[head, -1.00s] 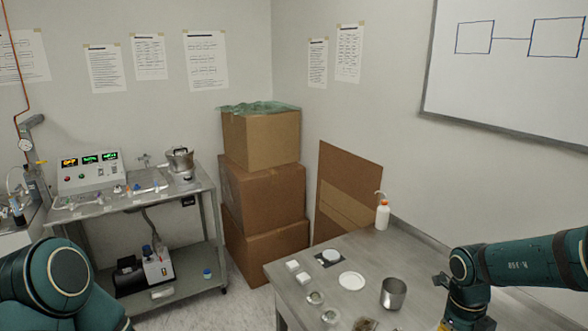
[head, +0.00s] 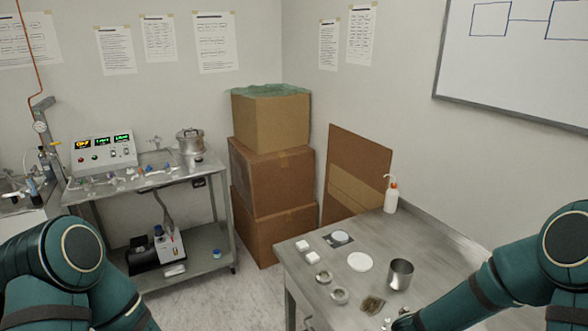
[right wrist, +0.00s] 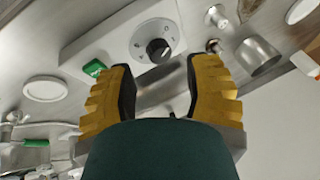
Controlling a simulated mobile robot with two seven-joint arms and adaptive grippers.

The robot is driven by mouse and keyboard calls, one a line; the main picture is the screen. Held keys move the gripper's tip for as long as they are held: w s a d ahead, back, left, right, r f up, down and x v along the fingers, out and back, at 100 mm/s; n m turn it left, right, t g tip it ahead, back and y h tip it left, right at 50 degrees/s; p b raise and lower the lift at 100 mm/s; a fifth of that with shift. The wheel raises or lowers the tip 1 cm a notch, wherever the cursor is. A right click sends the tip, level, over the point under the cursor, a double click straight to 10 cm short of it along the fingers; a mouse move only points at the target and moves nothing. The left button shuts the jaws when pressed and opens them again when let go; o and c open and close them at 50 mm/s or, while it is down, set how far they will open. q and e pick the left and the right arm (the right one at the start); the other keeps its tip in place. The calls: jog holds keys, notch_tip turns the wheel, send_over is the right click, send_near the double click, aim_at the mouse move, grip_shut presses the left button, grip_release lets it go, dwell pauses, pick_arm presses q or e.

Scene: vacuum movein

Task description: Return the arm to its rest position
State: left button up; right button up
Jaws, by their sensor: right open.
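My right arm (head: 500,280) comes in from the right in the head view and runs down toward the table's near edge. Its gripper is out of clear sight there. In the right wrist view my right gripper (right wrist: 162,78) has its two yellow fingers spread apart, with nothing seen held between them. My left arm (head: 70,260) fills the lower left corner of the head view. Its gripper is out of the frame.
The steel table (head: 430,245) carries a metal cup (head: 400,274), a white disc (head: 360,262), a wash bottle (head: 391,196) and small dishes. A black knob (right wrist: 158,49) shows beyond the fingers. Stacked boxes (head: 270,165) stand behind; a cart (head: 215,190) is at left.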

jog(key=s+a+f+n+g+y, duration=0.1)
jog(key=s+a+f+n+y, duration=0.25)
jog(key=s+a+n, duration=0.45)
jog(key=s+a+f+n+g+y, duration=0.1)
jog(key=s+a+f+n+y, duration=0.35)
jog(key=a, duration=0.55)
pick_arm(q)
notch_tip(320, 180, down, 9)
jog(key=b, duration=0.8)
jog(key=shift+s+d+f, duration=0.15)
jog(key=shift+s+d, duration=0.05)
jog(key=shift+s, duration=0.1)
pick_arm(e)
notch_tip(320, 180, down, 8)
jog(key=n+h, duration=0.1)
jog(key=shift+w+f, duration=0.15)
jog(key=shift+f, duration=0.05)
pick_arm(q)
jog(key=c, duration=0.3)
jog(key=shift+s, duration=0.1)
